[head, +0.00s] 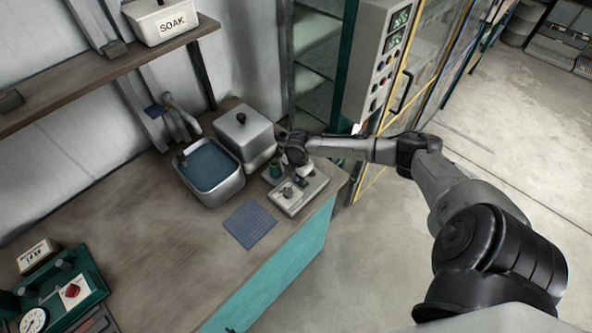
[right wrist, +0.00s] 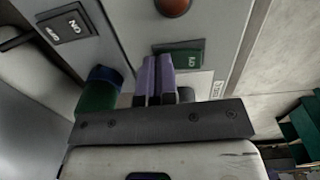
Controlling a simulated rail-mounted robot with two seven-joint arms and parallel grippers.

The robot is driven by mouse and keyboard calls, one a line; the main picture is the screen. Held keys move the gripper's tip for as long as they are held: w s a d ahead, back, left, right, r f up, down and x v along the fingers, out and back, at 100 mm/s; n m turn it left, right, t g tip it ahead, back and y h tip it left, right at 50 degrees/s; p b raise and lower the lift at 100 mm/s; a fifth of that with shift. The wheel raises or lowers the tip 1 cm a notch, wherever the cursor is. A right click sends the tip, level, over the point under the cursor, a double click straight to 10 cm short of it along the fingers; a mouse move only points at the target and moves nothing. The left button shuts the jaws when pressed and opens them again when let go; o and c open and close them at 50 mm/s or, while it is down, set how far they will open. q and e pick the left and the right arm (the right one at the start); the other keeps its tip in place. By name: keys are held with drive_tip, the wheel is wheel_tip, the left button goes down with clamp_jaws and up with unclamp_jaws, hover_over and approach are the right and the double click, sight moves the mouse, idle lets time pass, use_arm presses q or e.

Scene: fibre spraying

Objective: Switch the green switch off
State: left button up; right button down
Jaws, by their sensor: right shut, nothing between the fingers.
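In the right wrist view a green switch (right wrist: 188,60) with white lettering sits on a light grey panel (right wrist: 135,40). My right gripper (right wrist: 158,62) is shut and empty, its two purple fingers together. Their tips are at the left part of the green switch and hide some of it; I cannot tell whether they touch. In the head view my right arm reaches over the bench, with the gripper (head: 305,171) low over a small grey device (head: 302,193). The switch itself cannot be made out there. My left gripper is not in view.
A black switch (right wrist: 70,27) and a red knob (right wrist: 173,5) are on the same panel. A green cylinder with a blue top (right wrist: 97,95) stands close by. A water basin (head: 211,172), a lidded metal box (head: 244,137) and a blue mat (head: 249,223) are on the bench.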

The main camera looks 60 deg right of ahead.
drive_tip(key=shift+s+f, duration=0.35)
drive_tip(key=shift+s+a+r+p, duration=0.2)
drive_tip(key=shift+s+p, duration=0.15)
drive_tip(key=shift+p, duration=0.3)
drive_tip(key=shift+s+p, duration=0.35)
drive_tip(key=shift+s+a, duration=0.1)
drive_tip(key=shift+s, duration=0.1)
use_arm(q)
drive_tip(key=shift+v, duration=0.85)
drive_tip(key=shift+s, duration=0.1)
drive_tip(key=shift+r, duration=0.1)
